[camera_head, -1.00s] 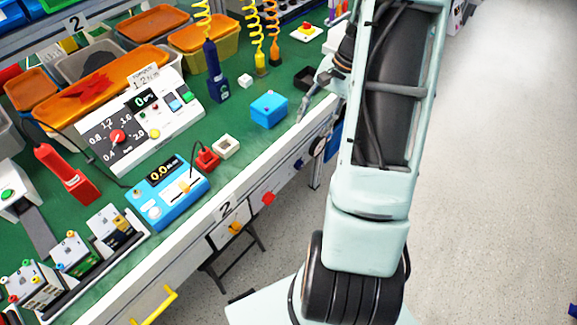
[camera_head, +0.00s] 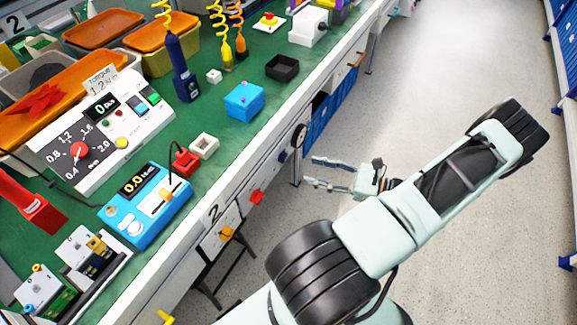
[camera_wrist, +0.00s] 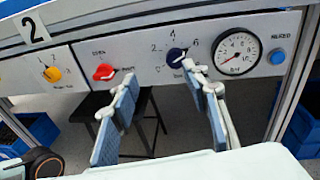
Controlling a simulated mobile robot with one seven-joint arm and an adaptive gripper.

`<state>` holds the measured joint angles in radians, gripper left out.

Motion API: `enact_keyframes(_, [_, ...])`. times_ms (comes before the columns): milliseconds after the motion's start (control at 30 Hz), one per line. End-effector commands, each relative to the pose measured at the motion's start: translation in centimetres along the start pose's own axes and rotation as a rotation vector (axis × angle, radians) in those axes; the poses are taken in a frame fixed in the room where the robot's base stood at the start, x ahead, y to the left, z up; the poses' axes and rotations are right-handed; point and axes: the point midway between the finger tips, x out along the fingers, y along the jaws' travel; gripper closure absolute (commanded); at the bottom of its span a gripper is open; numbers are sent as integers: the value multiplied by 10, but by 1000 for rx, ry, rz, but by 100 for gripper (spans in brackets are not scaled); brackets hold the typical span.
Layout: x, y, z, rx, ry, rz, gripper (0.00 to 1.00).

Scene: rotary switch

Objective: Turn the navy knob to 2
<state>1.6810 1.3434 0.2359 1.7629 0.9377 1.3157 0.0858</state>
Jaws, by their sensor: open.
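The navy knob (camera_wrist: 177,57) is a round dial on the grey front panel (camera_wrist: 140,58) in the wrist view, with 2 at its left, 4 above and 6 at its right. A light mark seems to be at its upper right, but I cannot tell its exact setting. My gripper (camera_wrist: 160,76) is open and empty. Its right fingertip appears just below the knob and its left one near the red knob. In the head view the gripper (camera_head: 312,172) is off the bench front, apart from the panel. The navy knob is small there (camera_head: 283,157).
A red knob (camera_wrist: 104,72) and an orange knob (camera_wrist: 52,74) are left of the navy one. A round gauge (camera_wrist: 238,52) and a blue button (camera_wrist: 277,57) are at its right. Open floor (camera_head: 430,100) lies right of the bench.

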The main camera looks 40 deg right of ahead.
Motion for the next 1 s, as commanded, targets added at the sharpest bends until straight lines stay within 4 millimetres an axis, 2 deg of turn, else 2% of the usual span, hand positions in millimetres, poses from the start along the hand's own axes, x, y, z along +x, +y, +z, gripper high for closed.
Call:
enact_keyframes(33, [-5, -1, -12, 30, -29, -51, 57])
enact_keyframes(100, [-10, -4, -19, 61, -58, -102, 57])
enact_keyframes(233, [-14, -6, -25, 88, -84, -151, 57])
enact_keyframes(333, [-10, -7, -25, 92, -89, -157, 57])
enact_keyframes(467, [8, -10, -23, 91, -89, -154, 57])
enact_keyframes(800, [70, -19, -18, 90, -87, -153, 57])
enact_keyframes(1000, [88, -22, -17, 90, -85, -154, 57])
